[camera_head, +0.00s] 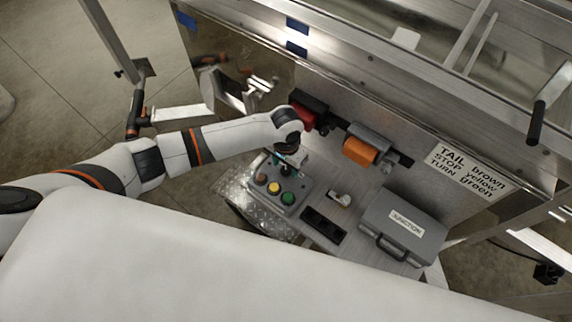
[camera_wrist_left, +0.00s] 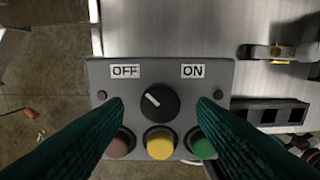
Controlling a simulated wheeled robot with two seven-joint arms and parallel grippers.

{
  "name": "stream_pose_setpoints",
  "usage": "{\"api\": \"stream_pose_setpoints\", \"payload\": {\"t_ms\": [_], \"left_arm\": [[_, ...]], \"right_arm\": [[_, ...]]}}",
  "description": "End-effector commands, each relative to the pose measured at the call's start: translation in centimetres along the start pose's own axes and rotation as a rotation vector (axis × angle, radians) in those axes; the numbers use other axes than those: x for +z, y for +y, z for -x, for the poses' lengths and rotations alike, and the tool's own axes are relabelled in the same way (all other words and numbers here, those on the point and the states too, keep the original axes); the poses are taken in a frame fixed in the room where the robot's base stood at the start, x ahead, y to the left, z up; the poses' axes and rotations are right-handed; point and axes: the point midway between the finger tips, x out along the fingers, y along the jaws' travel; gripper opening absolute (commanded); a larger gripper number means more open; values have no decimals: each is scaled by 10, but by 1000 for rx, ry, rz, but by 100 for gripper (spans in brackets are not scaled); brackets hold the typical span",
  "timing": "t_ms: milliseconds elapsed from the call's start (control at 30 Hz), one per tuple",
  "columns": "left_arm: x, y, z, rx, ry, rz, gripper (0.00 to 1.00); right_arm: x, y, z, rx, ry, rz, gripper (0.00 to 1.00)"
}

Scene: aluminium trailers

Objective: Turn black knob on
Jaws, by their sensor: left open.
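The black knob (camera_wrist_left: 159,103) sits on a grey control box (camera_wrist_left: 105,72) and shows large in the left wrist view. Its white pointer mark slants toward the upper left, on the side of the OFF label (camera_wrist_left: 125,71); the ON label (camera_wrist_left: 193,71) is at the right. My left gripper (camera_wrist_left: 160,103) is open, with its dark green fingers on either side of the knob in the picture; I cannot tell whether they touch it. My right gripper is not in view.
Red-brown (camera_wrist_left: 121,144), yellow (camera_wrist_left: 159,143) and green (camera_wrist_left: 203,146) buttons sit just below the knob. A grey junction case (camera_head: 402,228) and a black socket strip (camera_head: 324,224) stand to the right. A metal wall with orange (camera_head: 359,151) and red (camera_head: 303,117) items rises behind.

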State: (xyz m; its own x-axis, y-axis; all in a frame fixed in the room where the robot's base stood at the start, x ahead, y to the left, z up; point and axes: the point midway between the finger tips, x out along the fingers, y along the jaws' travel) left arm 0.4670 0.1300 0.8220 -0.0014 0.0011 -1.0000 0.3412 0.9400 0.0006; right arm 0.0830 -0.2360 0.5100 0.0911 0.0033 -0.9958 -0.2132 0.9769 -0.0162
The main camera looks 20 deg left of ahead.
Motion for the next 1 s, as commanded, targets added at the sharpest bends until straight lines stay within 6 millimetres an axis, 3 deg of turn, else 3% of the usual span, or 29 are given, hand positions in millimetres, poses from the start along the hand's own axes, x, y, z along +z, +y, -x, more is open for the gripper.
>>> {"api": "stream_pose_setpoints", "payload": {"t_ms": [200, 467, 733, 1000], "left_arm": [[0, -1, -14, -1, -1, 0, 52], [0, 0, -15, 0, -1, 0, 52], [0, 0, -15, -1, -1, -1, 8], [0, 0, -14, -1, -1, -27, 8]], "right_arm": [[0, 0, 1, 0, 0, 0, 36], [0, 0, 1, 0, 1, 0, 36], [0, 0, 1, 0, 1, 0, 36], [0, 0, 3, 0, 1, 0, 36]]}}
